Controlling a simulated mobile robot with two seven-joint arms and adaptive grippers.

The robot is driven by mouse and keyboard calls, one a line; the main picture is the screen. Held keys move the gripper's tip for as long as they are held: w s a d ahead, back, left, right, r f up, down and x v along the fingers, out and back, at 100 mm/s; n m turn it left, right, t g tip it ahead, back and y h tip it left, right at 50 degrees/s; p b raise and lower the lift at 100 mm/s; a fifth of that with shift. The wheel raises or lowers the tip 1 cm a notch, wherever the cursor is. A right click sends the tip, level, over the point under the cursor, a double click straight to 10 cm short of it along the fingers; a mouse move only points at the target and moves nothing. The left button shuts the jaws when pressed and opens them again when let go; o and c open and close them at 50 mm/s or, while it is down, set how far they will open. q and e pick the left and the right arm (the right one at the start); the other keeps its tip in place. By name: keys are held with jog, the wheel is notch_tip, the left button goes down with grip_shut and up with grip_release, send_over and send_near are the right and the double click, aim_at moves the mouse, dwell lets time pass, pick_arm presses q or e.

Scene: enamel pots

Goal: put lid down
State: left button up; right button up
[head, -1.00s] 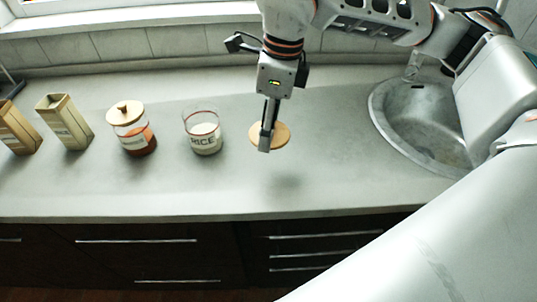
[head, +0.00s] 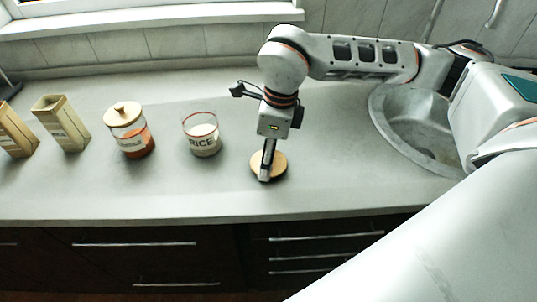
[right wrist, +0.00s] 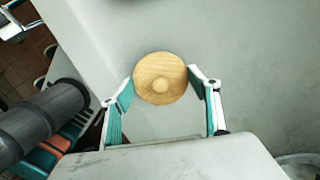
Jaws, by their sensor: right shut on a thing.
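The round wooden lid (head: 281,161) with a small knob is low at the counter, right of the rice jar, in the head view. It looks flat, with its shadow close against it; I cannot tell whether it fully rests on the surface. My right gripper (head: 265,178) points down at the lid and is shut on it. In the right wrist view the lid (right wrist: 160,67) shows knob up between the two fingertips (right wrist: 161,82). The glass rice jar (head: 203,143) is open on top, with pale contents.
A lidded jar with reddish contents (head: 134,143) and two tan boxes (head: 62,130) (head: 14,135) stand to the left. A sink (head: 400,135) lies to the right. The counter (head: 190,190) is clear around the lid, up to its front edge.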

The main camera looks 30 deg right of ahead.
aim_at(275, 163)
jog(key=shift+f, duration=0.1)
jog(key=o, duration=1.1)
jog(key=shift+c, duration=0.2)
notch_tip(275, 163, up, 12)
jog(key=d, duration=0.1)
jog(key=shift+s+p, duration=0.45)
jog(key=shift+d, duration=0.1)
